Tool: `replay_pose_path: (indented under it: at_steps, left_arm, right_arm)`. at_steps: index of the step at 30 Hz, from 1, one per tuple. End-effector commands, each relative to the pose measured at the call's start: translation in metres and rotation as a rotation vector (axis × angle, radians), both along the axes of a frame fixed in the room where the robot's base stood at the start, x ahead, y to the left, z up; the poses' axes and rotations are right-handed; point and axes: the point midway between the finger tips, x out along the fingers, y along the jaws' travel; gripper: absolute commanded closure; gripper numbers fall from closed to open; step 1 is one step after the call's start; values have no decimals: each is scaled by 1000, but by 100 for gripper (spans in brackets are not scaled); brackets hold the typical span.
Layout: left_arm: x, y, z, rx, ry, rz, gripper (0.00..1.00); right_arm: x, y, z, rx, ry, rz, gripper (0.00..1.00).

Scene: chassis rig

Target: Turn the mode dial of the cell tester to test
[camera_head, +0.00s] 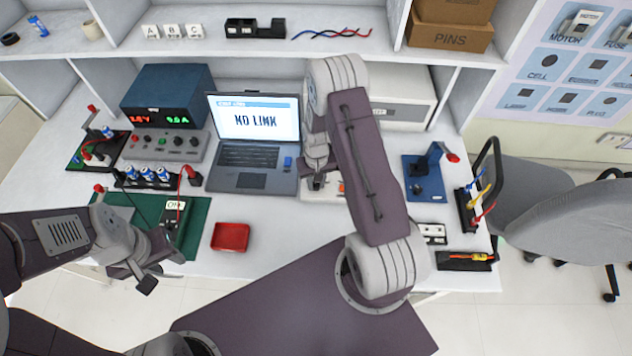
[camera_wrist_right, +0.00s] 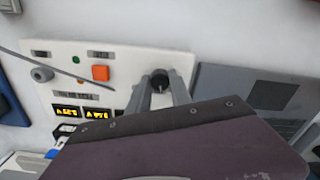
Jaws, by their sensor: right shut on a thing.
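The cell tester is a white panel, mostly hidden behind my right arm in the head view (camera_head: 312,194). In the right wrist view the tester (camera_wrist_right: 120,62) shows a grey knob, an orange button, small labels and lit yellow displays. Its black mode dial (camera_wrist_right: 161,78) sits at the end nearest the laptop. My right gripper (camera_wrist_right: 163,90) is shut on the dial, one finger on each side; the head view shows it over the tester (camera_head: 316,184). The dial's labels are too small to read. My left gripper (camera_head: 163,273) is open and empty at the front left.
A laptop (camera_head: 252,183) reading "NO LINK" stands left of the tester. A power supply (camera_head: 166,97) and a green mat (camera_head: 190,240) are at left. A blue stand (camera_head: 424,180) is at right.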

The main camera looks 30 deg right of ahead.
Motion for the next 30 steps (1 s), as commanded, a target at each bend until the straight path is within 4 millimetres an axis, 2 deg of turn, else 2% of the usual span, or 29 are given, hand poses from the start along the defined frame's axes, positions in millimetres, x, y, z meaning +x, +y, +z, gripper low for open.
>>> replay_pose_path:
  at_steps: [10,28,29,30]
  left_arm:
    - [0,0,1,0,0,0,64]
    - [0,0,2,0,0,0,64]
    - [0,0,2,0,0,0,64]
    - [0,0,2,0,0,0,64]
  right_arm:
    - [2,-1,2,-2,-6,-149,100]
    - [3,-1,2,-1,-9,-182,100]
    - [3,-1,2,-1,-9,-182,67]
    - [3,-1,2,-1,-8,-182,56]
